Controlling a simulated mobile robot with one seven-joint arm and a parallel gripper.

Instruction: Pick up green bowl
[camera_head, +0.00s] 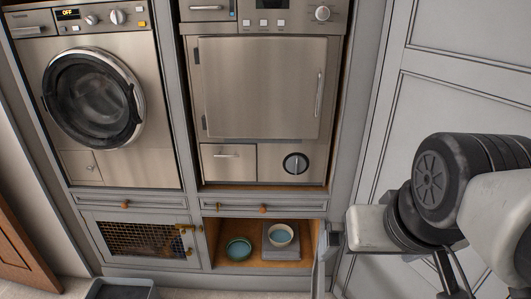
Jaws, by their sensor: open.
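A green-teal bowl (238,250) sits on the wooden floor of the open lower cupboard, on its left side. A second, pale cream bowl (281,236) with a bluish outside stands to its right on a grey square block (280,252). My gripper (456,286) is at the bottom right, pointing down and partly cut off by the frame edge. It is open, well to the right of the cupboard and apart from both bowls.
The cupboard's door (322,262) stands open on its right side, between the bowls and my arm. A mesh-fronted door (140,239) is on the left. A dark tray (121,289) lies on the floor at the lower left. Appliances stand above.

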